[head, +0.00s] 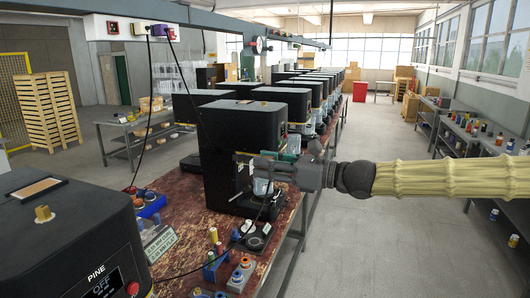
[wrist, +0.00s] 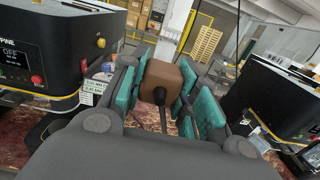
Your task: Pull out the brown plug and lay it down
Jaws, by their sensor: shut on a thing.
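The brown plug (wrist: 163,74) is a blocky piece between the teal pads of my gripper (wrist: 160,92) in the wrist view. My gripper is shut on it, and a black cable leaves the plug's near side. No socket shows around the plug; its far face is hidden. In the head view my gripper (head: 262,163) is in front of a black machine (head: 238,120), above the worn red-brown table (head: 180,205). I cannot make out the plug clearly there.
A white socket box (head: 128,28) hangs at upper left, with cables running down. The PINE machine (head: 70,240) stands at near left. A small sign (head: 160,245), spools and bottles crowd the table's front. Some bare tabletop shows left of the black machine.

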